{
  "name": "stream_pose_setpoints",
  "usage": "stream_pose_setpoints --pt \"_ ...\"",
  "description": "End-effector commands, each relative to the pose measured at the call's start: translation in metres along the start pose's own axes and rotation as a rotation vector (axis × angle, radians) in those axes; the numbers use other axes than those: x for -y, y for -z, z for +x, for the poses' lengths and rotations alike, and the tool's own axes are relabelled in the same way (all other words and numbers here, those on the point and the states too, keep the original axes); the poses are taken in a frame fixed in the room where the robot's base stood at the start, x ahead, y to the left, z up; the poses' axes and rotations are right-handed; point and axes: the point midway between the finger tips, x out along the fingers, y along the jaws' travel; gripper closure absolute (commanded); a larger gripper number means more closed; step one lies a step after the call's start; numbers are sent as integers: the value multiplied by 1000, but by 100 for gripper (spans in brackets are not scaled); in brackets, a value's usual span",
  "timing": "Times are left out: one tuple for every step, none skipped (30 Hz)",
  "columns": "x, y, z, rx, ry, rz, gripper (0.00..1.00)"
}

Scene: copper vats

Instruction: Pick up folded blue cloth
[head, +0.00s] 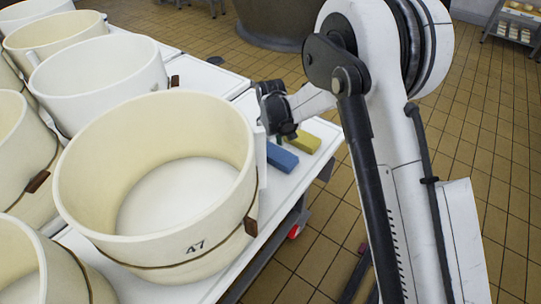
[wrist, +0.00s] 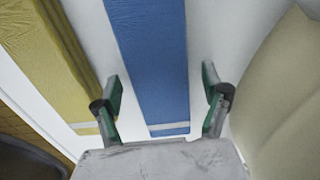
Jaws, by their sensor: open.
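Nothing is between the pads except the cloth's strip in view. In the head view my gripper's fingers are mostly hidden; I cannot tell its height above the cloth.
A folded yellow cloth (wrist: 55,62) lies left of the blue one, close to my left finger; it also shows in the head view (head: 305,141). The cream mould (head: 150,180) stands close by, its wall at the right of the wrist view. Several more moulds crowd the left.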

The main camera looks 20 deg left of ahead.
Motion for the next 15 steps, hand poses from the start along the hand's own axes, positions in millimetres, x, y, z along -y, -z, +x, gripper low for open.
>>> stream_pose_setpoints --pt "0 0 3 0 0 0 22" --pt "0 0 3 0 0 0 22" --pt "0 0 3 0 0 0 22" --pt "0 0 3 0 0 0 22" --pt "0 0 2 0 0 0 22" --pt "0 0 2 0 0 0 22" --pt "0 0 2 0 0 0 22" --pt "0 0 2 0 0 0 26" --pt "0 0 2 0 0 0 32" --pt "0 0 2 0 0 0 36" --pt "0 0 2 0 0 0 40" --pt "0 0 2 0 0 0 45" --pt "0 0 2 0 0 0 49" --pt "0 0 2 0 0 0 53" --pt "0 0 2 0 0 0 58"
